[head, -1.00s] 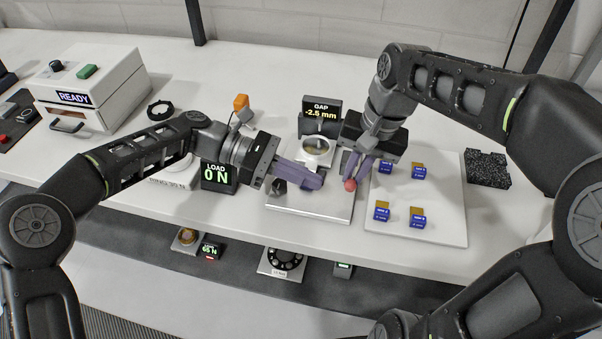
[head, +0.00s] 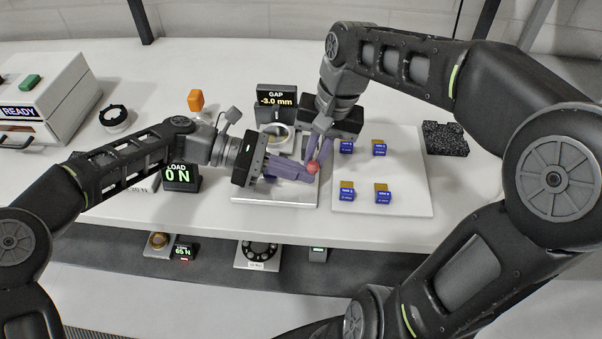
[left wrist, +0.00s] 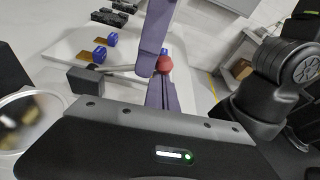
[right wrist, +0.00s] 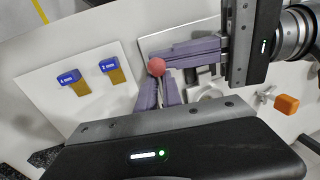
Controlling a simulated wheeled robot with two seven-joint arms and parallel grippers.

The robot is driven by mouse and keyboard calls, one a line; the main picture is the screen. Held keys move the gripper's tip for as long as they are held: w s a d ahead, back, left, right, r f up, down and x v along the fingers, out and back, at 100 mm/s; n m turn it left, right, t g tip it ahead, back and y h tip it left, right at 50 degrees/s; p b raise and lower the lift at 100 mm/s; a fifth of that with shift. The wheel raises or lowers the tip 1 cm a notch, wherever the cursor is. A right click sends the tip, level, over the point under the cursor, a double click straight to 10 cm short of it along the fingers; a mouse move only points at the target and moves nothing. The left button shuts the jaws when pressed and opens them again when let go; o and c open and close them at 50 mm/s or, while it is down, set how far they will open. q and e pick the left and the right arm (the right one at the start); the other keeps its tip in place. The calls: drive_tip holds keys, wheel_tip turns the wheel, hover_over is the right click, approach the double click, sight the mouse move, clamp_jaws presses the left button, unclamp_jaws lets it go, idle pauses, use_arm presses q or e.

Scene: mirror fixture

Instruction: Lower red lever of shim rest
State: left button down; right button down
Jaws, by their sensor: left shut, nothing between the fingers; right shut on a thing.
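The red ball knob of the lever (head: 313,167) shows at the front right of the shim rest (head: 272,193), below its gap display (head: 277,98), which reads -3.0 mm. My right gripper (head: 315,155) is shut on the lever at the knob. The knob also shows at its fingertips in the right wrist view (right wrist: 156,67). My left gripper (head: 308,174) is shut and empty, its fingertips close beside the knob; I cannot tell whether they touch it. The lever's arm is mostly hidden by the purple fingers. A round glass (head: 275,137) stands behind the left fingers.
A white tray (head: 415,205) with several blue shim blocks lies right of the rest. A load display (head: 180,177) reading 0 N stands left. A black rough block (head: 445,138) lies far right, and an orange piece (head: 195,100) at the back. The READY box (head: 45,105) is far left.

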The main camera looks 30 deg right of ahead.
use_arm(q)
drive_tip(key=shift+d+r, duration=0.15)
drive_tip(key=shift+r, duration=0.35)
use_arm(e)
drive_tip(key=shift+a+f, duration=0.15)
use_arm(q)
drive_tip(key=shift+w, duration=0.1)
use_arm(e)
drive_tip(key=c, duration=1.7)
unclamp_jaws()
drive_tip(key=shift+c, duration=0.2)
drive_tip(key=shift+o, duration=1.3)
drive_tip(key=shift+a, duration=0.1)
use_arm(q)
drive_tip(key=shift+f, duration=0.1)
drive_tip(key=shift+f, duration=0.1)
use_arm(e)
drive_tip(key=shift+r, duration=0.65)
wheel_tip(320, 180, up, 6)
drive_tip(key=s+d, duration=0.1)
drive_tip(key=shift+d, duration=0.2)
